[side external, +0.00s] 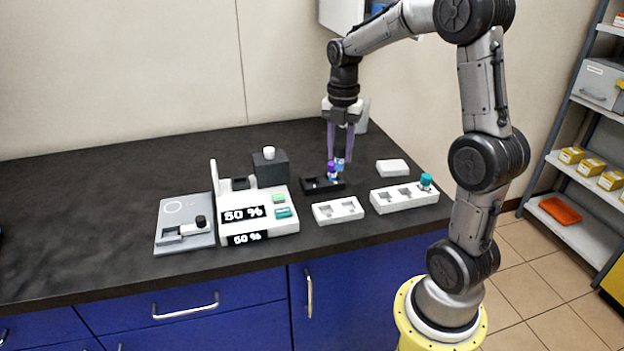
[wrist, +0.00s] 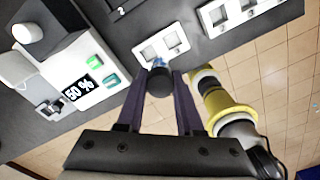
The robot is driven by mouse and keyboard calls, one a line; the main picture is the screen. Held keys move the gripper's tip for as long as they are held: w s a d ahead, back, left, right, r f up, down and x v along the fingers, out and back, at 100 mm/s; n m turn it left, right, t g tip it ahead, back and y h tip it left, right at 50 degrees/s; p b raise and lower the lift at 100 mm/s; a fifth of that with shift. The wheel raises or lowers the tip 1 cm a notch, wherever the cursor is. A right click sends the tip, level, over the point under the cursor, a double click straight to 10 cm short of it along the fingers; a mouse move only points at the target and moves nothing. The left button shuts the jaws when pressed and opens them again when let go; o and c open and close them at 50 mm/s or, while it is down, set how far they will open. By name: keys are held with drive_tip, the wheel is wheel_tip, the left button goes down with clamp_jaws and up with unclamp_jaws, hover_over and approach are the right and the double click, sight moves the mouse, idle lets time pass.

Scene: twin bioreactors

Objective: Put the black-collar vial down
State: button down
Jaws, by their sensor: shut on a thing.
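My gripper (side external: 340,158) points down over the small racks at the right of the bench. In the wrist view its two purple fingers (wrist: 158,90) are closed around the black-collar vial (wrist: 159,82), with its black end toward the camera and a blue part beyond it. In the side view, a blue and white part of the vial (side external: 341,168) shows at the fingertips, close to a purple-capped vial (side external: 331,166) in the black rack (side external: 312,184). I cannot tell whether the held vial touches anything below.
A white two-slot block (side external: 338,211) stands in front, its slots looking empty. A longer white rack (side external: 404,198) at right holds a teal-capped vial (side external: 426,181). A white box (side external: 392,167) lies behind. The "50 %" device (side external: 257,224) and a grey plate (side external: 185,240) are left.

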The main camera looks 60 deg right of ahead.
drive_tip(key=w+d+f, duration=0.2)
drive_tip(key=w+f, duration=0.1)
drive_tip(key=w+d+f, duration=0.2)
drive_tip(key=w+f, duration=0.1)
drive_tip(key=w, duration=0.1)
drive_tip(key=w+d+f, duration=0.2)
drive_tip(key=w+f, duration=0.1)
drive_tip(key=w, duration=0.1)
drive_tip(key=shift+d+f, duration=0.2)
drive_tip(key=shift+d, duration=0.1)
drive_tip(key=shift+w+f, duration=0.1)
drive_tip(key=shift+f, duration=1.5)
drive_tip(key=shift+f, duration=0.1)
drive_tip(key=c, duration=0.6)
unclamp_jaws()
drive_tip(key=shift+o, duration=0.2)
